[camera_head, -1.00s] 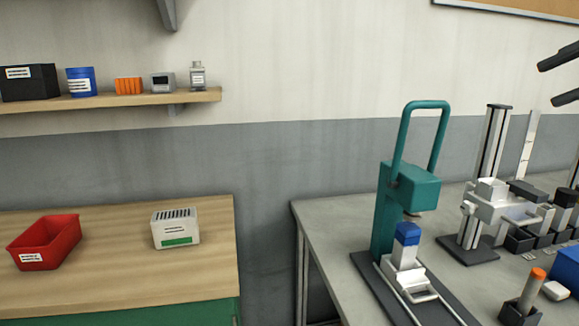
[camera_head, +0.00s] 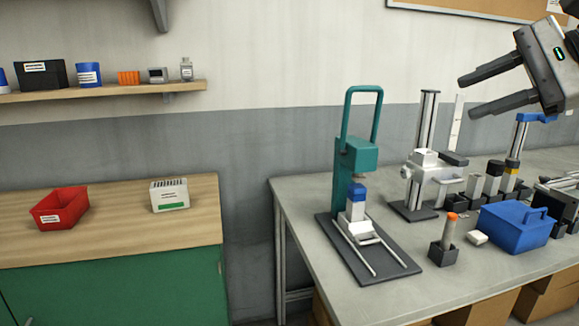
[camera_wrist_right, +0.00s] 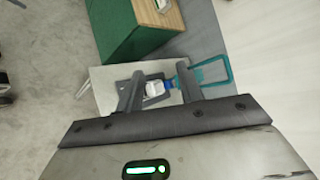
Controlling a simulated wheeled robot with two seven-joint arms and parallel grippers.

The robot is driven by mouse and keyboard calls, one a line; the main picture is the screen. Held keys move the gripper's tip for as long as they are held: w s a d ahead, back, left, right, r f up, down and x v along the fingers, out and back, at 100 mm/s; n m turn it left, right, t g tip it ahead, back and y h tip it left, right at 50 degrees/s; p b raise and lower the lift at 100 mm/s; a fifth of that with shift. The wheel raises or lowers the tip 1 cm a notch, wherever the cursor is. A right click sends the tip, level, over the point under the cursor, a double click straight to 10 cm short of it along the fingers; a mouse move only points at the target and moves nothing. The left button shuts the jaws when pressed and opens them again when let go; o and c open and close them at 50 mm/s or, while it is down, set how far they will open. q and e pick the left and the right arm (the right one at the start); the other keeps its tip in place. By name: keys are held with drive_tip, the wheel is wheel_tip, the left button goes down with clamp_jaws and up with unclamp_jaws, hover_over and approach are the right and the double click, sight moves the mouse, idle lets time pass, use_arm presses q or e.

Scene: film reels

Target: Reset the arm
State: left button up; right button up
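My right gripper (camera_head: 470,95) is at the upper right of the head view, raised above the grey table and in front of the wall. Its two dark fingers point left and are spread apart with nothing between them. In the right wrist view the open fingers (camera_wrist_right: 158,88) reach out with a gap, and the teal press (camera_wrist_right: 212,73) shows far beyond them. My left gripper is not in view.
The teal press (camera_head: 356,160) stands on the grey table (camera_head: 300,200) with a stand (camera_head: 427,150), a blue caddy (camera_head: 515,228) and an orange-tipped holder (camera_head: 446,240). A red bin (camera_head: 60,208) and a white box (camera_head: 169,195) sit on the green cabinet (camera_head: 120,290).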

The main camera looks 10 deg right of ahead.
drive_tip(key=w+a+f+m+t+y, duration=0.25)
drive_tip(key=a+f+m+y, duration=0.25)
drive_tip(key=a+f+m, duration=0.55)
drive_tip(key=w+a+f+m+t+y, duration=0.2)
drive_tip(key=w+a+f+m+y, duration=0.15)
drive_tip(key=a+f+m, duration=0.7)
drive_tip(key=s+d+f+m+t+h, duration=0.15)
drive_tip(key=f+m+h, duration=0.35)
drive_tip(key=f+m, duration=0.5)
drive_tip(key=s+f+m+t+h, duration=0.25)
drive_tip(key=f+m+h, duration=0.25)
drive_tip(key=f+m, duration=0.5)
drive_tip(key=s+a+f+m+g+h, duration=0.1)
drive_tip(key=s+f+m+g, duration=0.2)
drive_tip(key=s+f+m, duration=0.3)
drive_tip(key=s+a+f+m+g+h, duration=0.2)
drive_tip(key=s+f+m+g, duration=0.2)
drive_tip(key=s+f+m, duration=0.2)
drive_tip(key=s+f, duration=0.2)
drive_tip(key=s, duration=0.2)
drive_tip(key=shift+a+f+m, duration=0.25)
drive_tip(key=shift+f+m, duration=0.1)
drive_tip(key=shift+m, duration=0.05)
drive_tip(key=shift+h, duration=0.25)
